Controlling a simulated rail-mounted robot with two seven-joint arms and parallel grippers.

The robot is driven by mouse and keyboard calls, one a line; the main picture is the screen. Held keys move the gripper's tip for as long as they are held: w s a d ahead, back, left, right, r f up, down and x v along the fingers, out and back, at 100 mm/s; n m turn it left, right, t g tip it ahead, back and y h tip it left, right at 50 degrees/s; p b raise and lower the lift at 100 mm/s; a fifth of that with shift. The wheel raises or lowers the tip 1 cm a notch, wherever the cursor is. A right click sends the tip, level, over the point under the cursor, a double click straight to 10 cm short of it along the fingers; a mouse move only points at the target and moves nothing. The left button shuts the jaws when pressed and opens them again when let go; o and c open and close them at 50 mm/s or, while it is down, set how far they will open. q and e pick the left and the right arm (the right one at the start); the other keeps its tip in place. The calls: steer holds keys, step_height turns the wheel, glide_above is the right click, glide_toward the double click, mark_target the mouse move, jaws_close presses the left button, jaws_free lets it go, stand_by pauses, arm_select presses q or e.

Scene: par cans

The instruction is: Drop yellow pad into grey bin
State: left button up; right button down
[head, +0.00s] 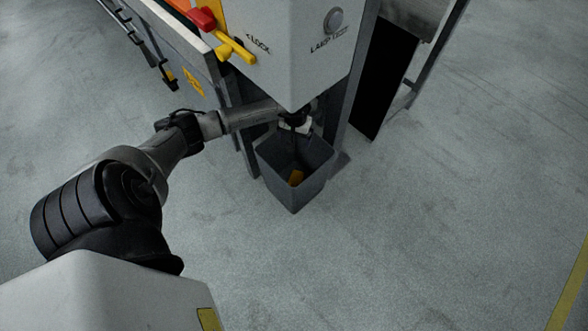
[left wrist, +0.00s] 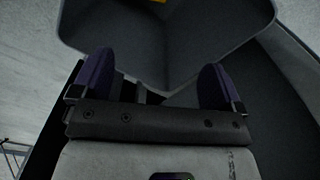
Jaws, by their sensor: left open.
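The grey bin (head: 293,195) stands on the floor in front of the machine, in the middle of the head view. The yellow pad (head: 296,177) lies inside the bin, low down. My left gripper (head: 297,127) is above the back part of the bin, partly hidden under the machine's housing. In the left wrist view my left gripper (left wrist: 158,85) has its two dark fingers wide apart with nothing between them. The bin's walls (left wrist: 240,25) fill the top of that view, and a sliver of the yellow pad (left wrist: 155,1) shows at the top edge.
The white machine housing (head: 285,45) overhangs the back of the bin. A red knob (head: 201,19) and a yellow handle (head: 236,47) stick out from its left side. Dark machine legs stand close behind the bin. The floor (head: 430,220) in front and to the right is clear.

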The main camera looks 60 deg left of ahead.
arm_select(q)
step_height(320, 180, up, 12)
steer(key=p, duration=0.5)
stand_by(0.5)
